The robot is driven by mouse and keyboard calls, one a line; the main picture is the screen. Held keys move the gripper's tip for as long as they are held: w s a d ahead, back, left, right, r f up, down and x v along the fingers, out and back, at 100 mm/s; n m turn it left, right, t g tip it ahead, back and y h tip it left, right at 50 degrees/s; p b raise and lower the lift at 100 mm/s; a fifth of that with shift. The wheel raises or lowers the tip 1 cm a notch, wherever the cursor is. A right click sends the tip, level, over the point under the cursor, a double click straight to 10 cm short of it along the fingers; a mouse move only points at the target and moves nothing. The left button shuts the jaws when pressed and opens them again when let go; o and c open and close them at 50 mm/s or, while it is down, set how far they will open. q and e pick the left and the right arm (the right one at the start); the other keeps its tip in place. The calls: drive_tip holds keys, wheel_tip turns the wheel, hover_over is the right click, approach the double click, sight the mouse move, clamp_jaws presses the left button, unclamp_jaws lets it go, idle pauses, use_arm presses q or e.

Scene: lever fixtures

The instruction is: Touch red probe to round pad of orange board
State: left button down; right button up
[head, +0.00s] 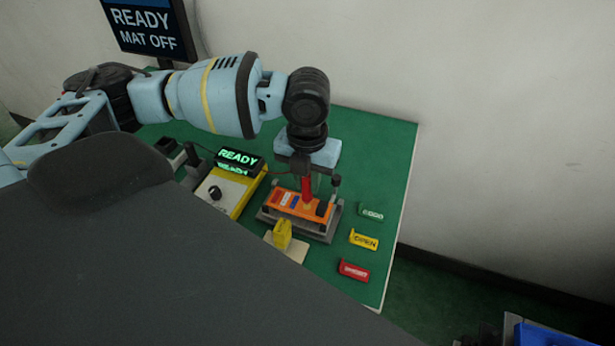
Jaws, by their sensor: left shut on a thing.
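The orange board (284,206) sits in a grey holder (314,231) on the green mat, with small red, blue and white parts on its top. My left gripper (307,177) points down over the board and is shut on the red probe (307,189). The probe is about upright, and its lower end is over the right half of the board. I cannot tell whether its tip touches the board or which pad is under it. The round pad cannot be made out clearly. My right gripper is not in view.
A yellow meter box (244,190) with a READY display (240,160) stands left of the board. A yellow block (282,234) stands in front. Green (371,213), yellow OPEN (364,239) and red (354,270) tags lie right. The mat's right edge (405,220) is clear.

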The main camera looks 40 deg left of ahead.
use_arm(q)
drive_tip(key=shift+f, duration=0.45)
idle(0.4)
idle(0.6)
idle(0.8)
drive_tip(key=shift+f, duration=0.1)
idle(0.6)
drive_tip(key=shift+s, duration=0.1)
idle(0.5)
